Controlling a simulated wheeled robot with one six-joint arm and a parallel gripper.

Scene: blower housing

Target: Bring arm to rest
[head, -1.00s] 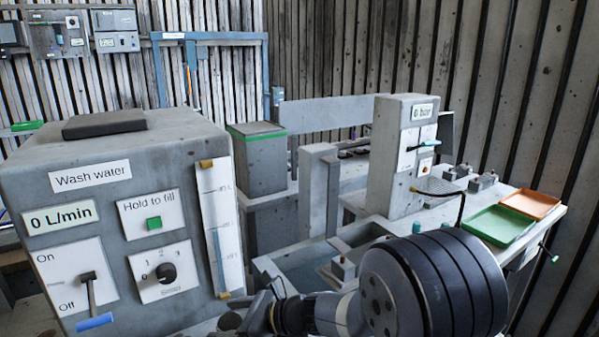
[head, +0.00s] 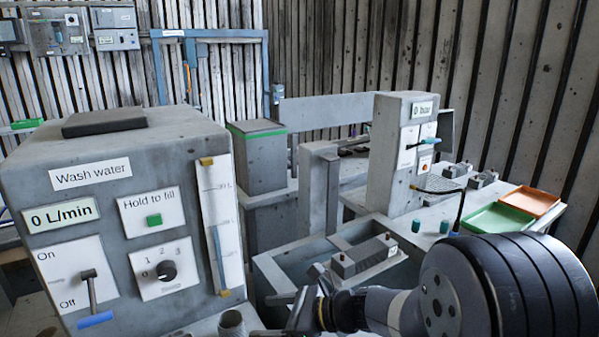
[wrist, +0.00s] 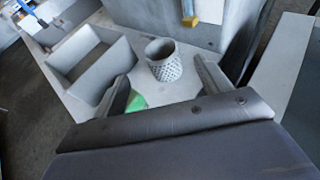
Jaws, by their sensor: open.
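My gripper (head: 296,303) is low in the middle of the head view, beside the wash-water unit (head: 120,215), partly cut off by the bottom edge. In the wrist view my gripper (wrist: 161,72) has its two fingers spread apart with nothing held between them. A grey perforated cup (wrist: 163,60) stands upright on the pale surface beyond the fingertips. The cup (head: 232,323) also shows at the bottom of the head view, left of my gripper. My dark, ribbed arm joint fills the lower right of the head view.
An open basin (head: 268,275) with a grey block (head: 364,256) lies behind my arm. Two teal cylinders (head: 444,226) and green (head: 497,218) and orange (head: 533,202) trays are at right. The 0 bar column (head: 390,160) stands behind. A small green patch (wrist: 136,102) shows by the left finger.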

